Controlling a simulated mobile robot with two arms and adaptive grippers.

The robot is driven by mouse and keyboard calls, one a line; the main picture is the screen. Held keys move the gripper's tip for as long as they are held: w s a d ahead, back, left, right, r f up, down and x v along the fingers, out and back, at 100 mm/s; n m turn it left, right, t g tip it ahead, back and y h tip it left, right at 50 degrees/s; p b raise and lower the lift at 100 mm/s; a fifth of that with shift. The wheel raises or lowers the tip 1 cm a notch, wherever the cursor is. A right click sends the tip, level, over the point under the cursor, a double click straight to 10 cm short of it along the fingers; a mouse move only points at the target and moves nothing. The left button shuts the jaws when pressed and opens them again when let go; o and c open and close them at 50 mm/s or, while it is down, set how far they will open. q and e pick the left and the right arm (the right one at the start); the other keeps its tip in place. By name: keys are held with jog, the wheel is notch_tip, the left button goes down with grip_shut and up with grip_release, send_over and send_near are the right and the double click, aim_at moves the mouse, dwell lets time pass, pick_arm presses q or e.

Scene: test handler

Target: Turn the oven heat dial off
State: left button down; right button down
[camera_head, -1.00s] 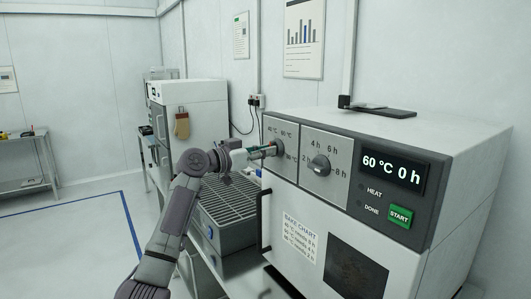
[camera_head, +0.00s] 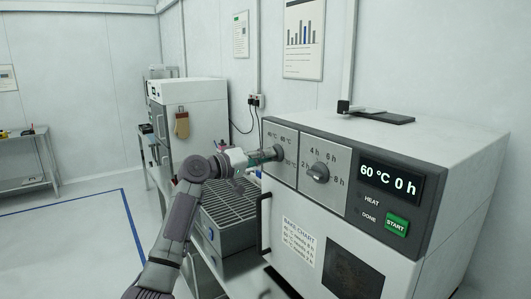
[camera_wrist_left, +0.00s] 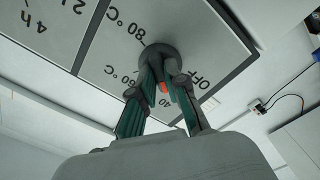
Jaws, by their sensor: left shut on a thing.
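The oven heat dial (camera_head: 279,152) is a dark round knob on the left panel of the white oven (camera_head: 462,150). It also shows in the left wrist view (camera_wrist_left: 158,50), with 80 °C, 60 °C, 40 and OFF printed around it. My left gripper (camera_wrist_left: 166,72) is shut on the dial, a green-padded finger on each side. A small orange-red mark shows between the fingers; the exact setting is hard to tell. In the head view my left gripper (camera_head: 266,155) reaches the dial from the left. The display (camera_head: 389,180) reads 60 °C 0 h. My right gripper is not in view.
A second dial (camera_head: 318,172) for hours sits right of the heat dial. The green START button (camera_head: 396,225) is under the display. A door handle (camera_head: 265,222) stands out below my left gripper. A wire rack (camera_head: 235,208) lies left of the oven.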

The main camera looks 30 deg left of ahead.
pick_arm(q)
jog(key=shift+r+n+p, duration=0.1)
jog(key=shift+n+p, duration=3.3)
jog(key=shift+n, duration=1.6)
jog(key=c, duration=1.2)
grip_release()
jog(key=v, duration=1.2)
jog(key=shift+a, duration=0.1)
